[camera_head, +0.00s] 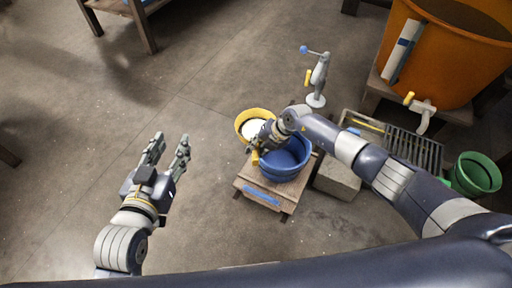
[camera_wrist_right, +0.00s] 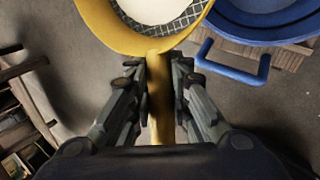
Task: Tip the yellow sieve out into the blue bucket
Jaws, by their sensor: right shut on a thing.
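The yellow sieve (camera_head: 240,121) is beside the blue bucket (camera_head: 285,165), on its upper left in the head view. My right gripper (camera_head: 258,146) is shut on the sieve's handle. In the right wrist view the handle (camera_wrist_right: 160,100) runs between the fingers of my right gripper (camera_wrist_right: 160,75). The sieve's yellow rim (camera_wrist_right: 120,38) surrounds a grey mesh with a white mass on it. The sieve looks roughly level. The bucket (camera_wrist_right: 262,14) shows at the upper right there, with a blue handle. My left gripper (camera_head: 172,145) is open and empty, well left of the bucket.
The bucket stands on a small wooden stool (camera_head: 265,190). A grey block (camera_head: 340,178) and a slatted rack (camera_head: 412,148) are to the right. An orange vat (camera_head: 440,55) with a tap, a green bucket (camera_head: 476,173) and a grey stand (camera_head: 317,80) are nearby.

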